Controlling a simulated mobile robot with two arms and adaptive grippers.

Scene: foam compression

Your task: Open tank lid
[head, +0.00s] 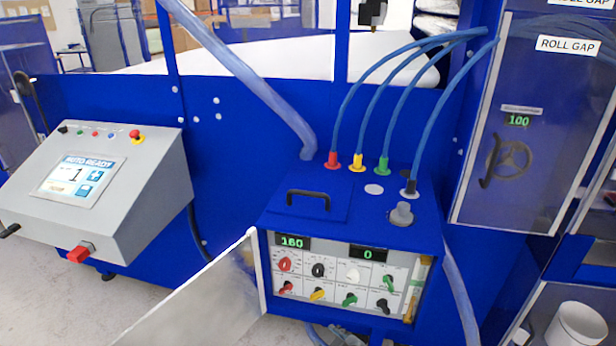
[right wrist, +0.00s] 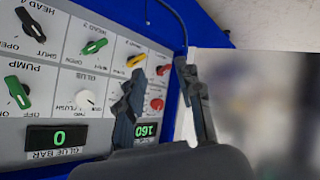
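The tank lid (head: 332,213) is a blue square plate with a black bar handle (head: 308,194). It lies flat and shut on top of the blue glue tank (head: 425,226) in the head view. The right wrist view shows the tank's control panel (right wrist: 67,75) upside down, with knobs and green displays. My right gripper (right wrist: 158,80) shows there with its two dark fingers apart and nothing between them, in front of the panel's edge near the 160 display (right wrist: 145,130). The lid is not visible in that view. Neither gripper shows in the head view.
Coloured hose fittings (head: 357,164) and a grey cap (head: 401,214) stand behind and right of the lid. A thick hose (head: 250,75) drops behind it. The panel's door (head: 200,305) hangs open at the left. A grey console (head: 110,180) stands further left.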

